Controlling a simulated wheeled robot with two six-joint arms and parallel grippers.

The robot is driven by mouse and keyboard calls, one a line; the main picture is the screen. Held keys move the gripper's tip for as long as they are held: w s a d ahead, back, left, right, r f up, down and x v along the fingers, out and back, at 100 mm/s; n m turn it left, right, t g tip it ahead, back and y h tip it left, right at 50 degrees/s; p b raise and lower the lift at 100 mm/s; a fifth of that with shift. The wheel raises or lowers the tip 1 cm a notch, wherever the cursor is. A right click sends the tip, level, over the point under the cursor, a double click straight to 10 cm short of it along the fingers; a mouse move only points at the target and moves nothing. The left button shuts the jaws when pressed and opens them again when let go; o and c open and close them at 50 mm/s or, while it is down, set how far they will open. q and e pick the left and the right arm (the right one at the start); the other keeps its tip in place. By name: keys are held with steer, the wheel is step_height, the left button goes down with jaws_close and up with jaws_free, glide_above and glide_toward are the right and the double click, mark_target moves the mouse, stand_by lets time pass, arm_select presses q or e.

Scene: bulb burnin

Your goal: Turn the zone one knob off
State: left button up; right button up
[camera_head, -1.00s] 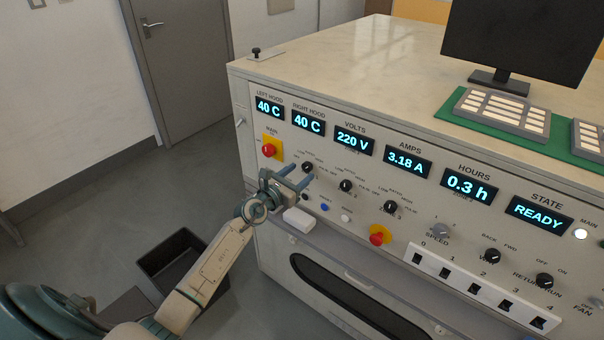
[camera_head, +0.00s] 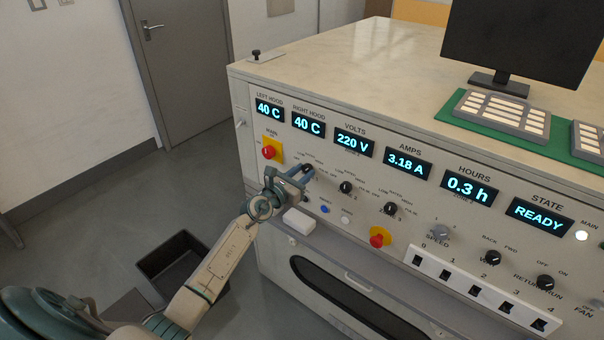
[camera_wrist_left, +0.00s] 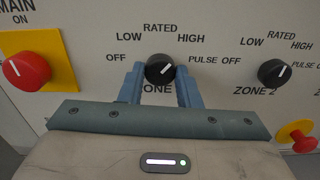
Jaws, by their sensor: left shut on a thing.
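The zone one knob (camera_wrist_left: 159,68) is a round black knob with a white pointer mark, on the pale panel. In the left wrist view its mark points up and right, toward the HIGH label; OFF is printed to its left. My left gripper (camera_wrist_left: 158,84) has its two blue fingers on either side of this knob and is shut on it. In the head view the left gripper (camera_head: 298,180) is at the panel's left part, and the knob (camera_head: 308,168) shows partly behind the fingers. My right gripper is not in view.
A red main knob on a yellow plate (camera_head: 272,150) is left of the gripper. The zone 2 knob (camera_head: 345,187) is to the right, with another black knob (camera_head: 390,208) beyond. A white block (camera_head: 298,221) and a blue button (camera_head: 325,209) are below.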

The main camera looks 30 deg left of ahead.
arm_select(q)
steer(key=shift+r+n+p, duration=0.1)
steer(key=shift+n+p, duration=0.4)
steer(key=shift+n, duration=0.1)
steer(key=n+p, duration=0.2)
steer(key=n, duration=0.1)
steer(key=n+p, duration=0.2)
steer(key=n, duration=0.3)
steer(key=shift+p, duration=0.35)
steer(key=n+p, duration=0.2)
steer(key=n, duration=0.2)
steer(key=n+p, duration=0.4)
steer(key=n, duration=0.2)
steer(key=shift+n, duration=0.4)
steer(key=shift+n+p, duration=1)
steer(key=shift+n, duration=0.8)
steer(key=o, duration=1)
